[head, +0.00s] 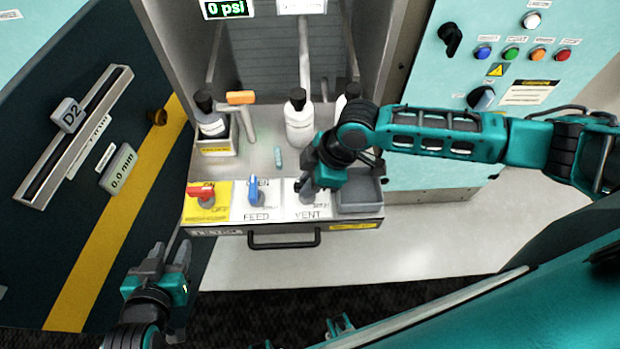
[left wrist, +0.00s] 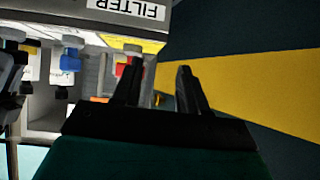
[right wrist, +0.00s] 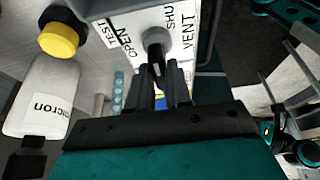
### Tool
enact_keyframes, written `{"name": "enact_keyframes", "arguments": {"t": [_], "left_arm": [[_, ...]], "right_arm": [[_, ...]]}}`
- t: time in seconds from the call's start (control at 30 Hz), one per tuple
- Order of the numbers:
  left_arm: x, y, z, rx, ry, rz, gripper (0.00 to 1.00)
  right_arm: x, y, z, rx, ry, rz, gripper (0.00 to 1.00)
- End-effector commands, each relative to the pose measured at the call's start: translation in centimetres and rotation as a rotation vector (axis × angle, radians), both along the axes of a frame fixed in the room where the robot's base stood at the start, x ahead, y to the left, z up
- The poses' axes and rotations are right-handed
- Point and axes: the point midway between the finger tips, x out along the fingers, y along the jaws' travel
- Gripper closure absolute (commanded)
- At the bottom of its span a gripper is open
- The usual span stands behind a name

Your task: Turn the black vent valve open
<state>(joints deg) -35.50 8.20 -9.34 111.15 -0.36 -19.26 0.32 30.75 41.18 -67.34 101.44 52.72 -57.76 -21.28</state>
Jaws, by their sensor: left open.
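The black vent valve (right wrist: 156,47) stands on a white plate marked OPEN, SHUT and VENT. In the right wrist view its black handle runs down from the round hub to between the fingertips. My right gripper (right wrist: 161,85) has its fingers close together with the handle between them, shut on it. In the head view my right gripper (head: 308,185) is over the VENT plate (head: 308,213) and hides most of the valve. My left gripper (head: 167,258) is open and empty, low at the left, apart from the panel; its two fingers (left wrist: 157,75) are spread in the left wrist view.
A red valve (head: 202,193) and a blue FEED valve (head: 254,190) stand left of the vent plate. Behind are white bottles (head: 299,125) and an orange handle (head: 241,97). A grey tray (head: 360,193) is at right; a black drawer handle (head: 284,243) is below.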

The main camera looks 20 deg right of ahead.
Motion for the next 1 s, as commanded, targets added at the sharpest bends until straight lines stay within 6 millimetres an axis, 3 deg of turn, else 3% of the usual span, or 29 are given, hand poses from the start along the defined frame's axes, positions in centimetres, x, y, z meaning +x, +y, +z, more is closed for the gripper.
{"name": "enact_keyframes", "arguments": {"t": [0.57, 1.0], "left_arm": [[-0.27, 0.02, -0.07, 0.0, 0.006, 0.001, 0.57], [-0.38, 0.02, -0.29, 0.0, 0.008, 0.0, 0.57]], "right_arm": [[-0.07, -0.04, -0.19, -0.002, 0.004, 0.059, 1.0], [0.16, -0.01, -0.34, -0.002, 0.005, 0.402, 1.0]]}}
